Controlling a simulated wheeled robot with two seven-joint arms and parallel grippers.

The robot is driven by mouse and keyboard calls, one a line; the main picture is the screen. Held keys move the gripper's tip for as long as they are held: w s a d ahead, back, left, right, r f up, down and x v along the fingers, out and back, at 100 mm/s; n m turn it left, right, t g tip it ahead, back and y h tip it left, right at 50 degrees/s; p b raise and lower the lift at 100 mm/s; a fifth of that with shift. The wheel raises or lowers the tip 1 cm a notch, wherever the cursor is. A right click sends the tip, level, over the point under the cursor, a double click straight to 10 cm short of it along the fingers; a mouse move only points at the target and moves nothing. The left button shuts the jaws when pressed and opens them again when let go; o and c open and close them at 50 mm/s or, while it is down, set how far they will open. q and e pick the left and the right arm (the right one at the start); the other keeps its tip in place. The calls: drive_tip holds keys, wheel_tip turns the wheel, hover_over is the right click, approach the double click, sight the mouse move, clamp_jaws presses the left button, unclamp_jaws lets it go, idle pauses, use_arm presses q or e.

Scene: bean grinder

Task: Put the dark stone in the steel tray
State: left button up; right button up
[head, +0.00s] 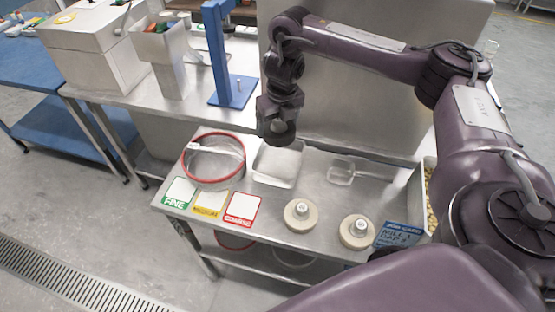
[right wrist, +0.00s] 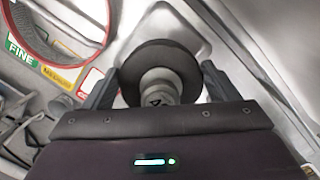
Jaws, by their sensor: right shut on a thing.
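My right gripper (head: 276,122) is above the steel tray (head: 262,178) on the steel table in the head view. In the right wrist view my right gripper (right wrist: 155,92) is shut on the dark stone (right wrist: 162,58), a dark round disc with a pale grey knob between the fingers. The stone is held up in front of the tray's pale metal surface in that view; its exact height over the tray cannot be told. In the head view the stone is hard to separate from the dark gripper. My left gripper is not in view.
A red-rimmed sieve (head: 213,182) stands left of the tray, and a clear scoop (head: 342,172) lies to its right. Two pale stones, one left (head: 300,215) and one right (head: 356,231), sit near the front edge. A blue stand (head: 236,90) is behind.

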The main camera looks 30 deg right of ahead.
drive_tip(key=b, duration=0.2)
hover_over(277, 162)
drive_tip(key=f, duration=0.7)
drive_tip(key=shift+s+a+f, duration=0.1)
drive_tip(key=shift+s+f, duration=0.15)
drive_tip(key=shift+f, duration=0.25)
wheel_tip(277, 162, down, 4)
drive_tip(key=shift+r, duration=0.1)
drive_tip(key=shift+f, duration=0.45)
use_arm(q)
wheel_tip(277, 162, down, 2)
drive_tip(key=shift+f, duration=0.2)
use_arm(e)
drive_tip(key=o, duration=1.1)
drive_tip(key=shift+f, duration=0.15)
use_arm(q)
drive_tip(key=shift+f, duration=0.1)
